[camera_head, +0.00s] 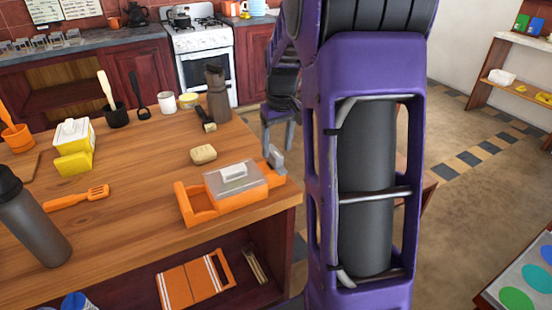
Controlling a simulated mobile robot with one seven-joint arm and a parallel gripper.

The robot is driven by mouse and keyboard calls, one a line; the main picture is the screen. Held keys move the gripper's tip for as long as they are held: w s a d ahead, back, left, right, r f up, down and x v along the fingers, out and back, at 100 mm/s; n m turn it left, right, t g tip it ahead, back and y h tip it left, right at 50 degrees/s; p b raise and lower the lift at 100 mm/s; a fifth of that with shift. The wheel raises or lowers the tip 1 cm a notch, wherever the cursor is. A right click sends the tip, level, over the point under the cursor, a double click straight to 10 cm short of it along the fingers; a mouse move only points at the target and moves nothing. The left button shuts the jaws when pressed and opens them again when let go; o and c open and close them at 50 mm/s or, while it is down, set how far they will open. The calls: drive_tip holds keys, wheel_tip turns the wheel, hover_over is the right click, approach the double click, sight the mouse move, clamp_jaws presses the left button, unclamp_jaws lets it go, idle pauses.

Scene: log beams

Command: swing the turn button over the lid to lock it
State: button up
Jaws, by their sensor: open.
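An orange box (240,208) lies near the right edge of the wooden counter. A small grey piece (275,158) shows at the box's far right end. It may be the turn button, but I cannot tell its exact angle or whether it overlaps the lid. My gripper (278,144) is open, pointing down close behind that grey piece. I cannot tell whether they touch. I see nothing between the fingers.
An orange slotted spatula (78,198) and a grey bottle (34,222) are to the left. The counter (135,215) between spatula and box is clear.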

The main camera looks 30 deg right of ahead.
sight(276, 153)
drive_tip(key=shift+w+f, duration=0.15)
drive_tip(key=shift+f, duration=0.95)
drive_tip(key=shift+w+f, duration=0.1)
drive_tip(key=shift+f, duration=0.95)
clamp_jaws()
